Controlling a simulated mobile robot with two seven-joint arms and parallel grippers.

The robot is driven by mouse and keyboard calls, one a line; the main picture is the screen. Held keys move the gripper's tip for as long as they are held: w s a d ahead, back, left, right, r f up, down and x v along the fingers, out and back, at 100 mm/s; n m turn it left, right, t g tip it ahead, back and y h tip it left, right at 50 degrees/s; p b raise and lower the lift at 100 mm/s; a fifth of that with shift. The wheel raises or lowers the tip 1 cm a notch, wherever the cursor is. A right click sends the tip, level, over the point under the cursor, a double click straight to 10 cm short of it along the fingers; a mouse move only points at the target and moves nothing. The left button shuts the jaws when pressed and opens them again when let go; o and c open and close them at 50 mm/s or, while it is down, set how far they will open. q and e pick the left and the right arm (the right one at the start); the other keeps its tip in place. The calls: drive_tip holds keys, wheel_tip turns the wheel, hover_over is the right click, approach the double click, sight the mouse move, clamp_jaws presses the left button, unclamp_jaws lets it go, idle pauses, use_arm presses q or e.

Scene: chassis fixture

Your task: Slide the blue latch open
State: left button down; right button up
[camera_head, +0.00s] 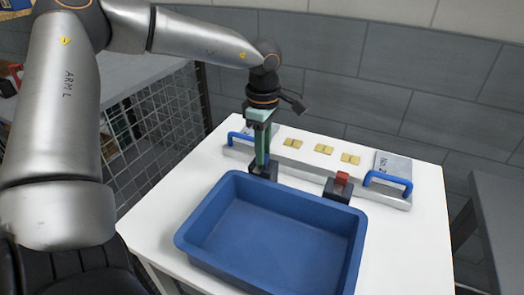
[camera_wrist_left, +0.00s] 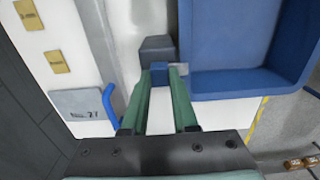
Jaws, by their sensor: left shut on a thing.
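The blue latch (camera_wrist_left: 160,73) is a small blue block next to a dark grey housing (camera_wrist_left: 157,47) in the left wrist view. My left gripper (camera_wrist_left: 161,72) is shut on it, with one green finger on each side. In the head view the left gripper (camera_head: 262,163) points down at the left dark housing (camera_head: 263,172), at the front of the fixture (camera_head: 310,176). The fingers hide the blue latch there. How far the latch has slid cannot be told. My right gripper is not in view.
A blue bin (camera_head: 240,272) stands close in front of the latch. A red latch (camera_head: 342,177) sits on another dark housing to the right. Blue handles (camera_head: 388,181) rise at the fixture's ends, and small yellow plates (camera_head: 324,149) lie along it. A wire mesh (camera_head: 160,125) stands left.

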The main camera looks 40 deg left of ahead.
use_arm(q)
drive_tip(key=shift+w+a, duration=0.25)
drive_tip(key=shift+w, duration=0.35)
drive_tip(key=c, duration=0.6)
unclamp_jaws()
drive_tip(key=shift+r, duration=0.1)
drive_tip(key=shift+r+p, duration=1.1)
drive_tip(key=shift+r, duration=0.85)
wheel_tip(320, 180, up, 2)
drive_tip(key=shift+p, duration=0.55)
